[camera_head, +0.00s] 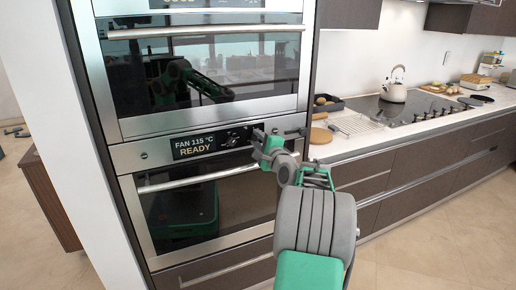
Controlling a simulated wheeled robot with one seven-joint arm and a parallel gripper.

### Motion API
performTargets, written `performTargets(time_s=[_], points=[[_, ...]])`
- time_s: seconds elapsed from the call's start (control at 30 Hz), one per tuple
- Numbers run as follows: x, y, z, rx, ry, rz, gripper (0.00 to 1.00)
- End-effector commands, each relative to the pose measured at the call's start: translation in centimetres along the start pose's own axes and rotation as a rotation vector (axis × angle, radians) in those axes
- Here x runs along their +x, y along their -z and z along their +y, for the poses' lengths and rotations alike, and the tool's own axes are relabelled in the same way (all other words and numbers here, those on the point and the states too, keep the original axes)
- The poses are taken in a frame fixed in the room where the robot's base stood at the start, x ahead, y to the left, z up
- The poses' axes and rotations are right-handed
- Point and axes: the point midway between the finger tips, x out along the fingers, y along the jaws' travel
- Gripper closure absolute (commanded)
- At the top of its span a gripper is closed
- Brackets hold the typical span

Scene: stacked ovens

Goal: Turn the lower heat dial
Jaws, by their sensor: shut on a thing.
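The lower oven's control panel (145,156) runs between the two ovens at the centre left. Its display (193,146) reads "FAN 115 °C READY". A dark round dial (233,140) shows right of the display. My gripper (260,137) is at the panel, just right of that dial, and is shut on a dial there. The held dial is mostly hidden by the fingers and green gripper body, so its pointer angle cannot be seen.
The lower oven handle (190,181) runs just below the panel, close under my gripper. The upper oven (200,75) is above, with its door shut. A counter (335,149) with a kettle (394,92) and hob stands to the right. Floor is clear at lower right.

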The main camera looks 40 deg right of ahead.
Motion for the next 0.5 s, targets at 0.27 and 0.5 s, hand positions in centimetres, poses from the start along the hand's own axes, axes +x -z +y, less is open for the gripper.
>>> performTargets(time_s=[0.27,0.5], points=[[0.0,0.13,0.7,-0.261,0.001,0.0,1.0],[0.0,0.11,0.69,-0.49,0.001,-0.001,1.0]])
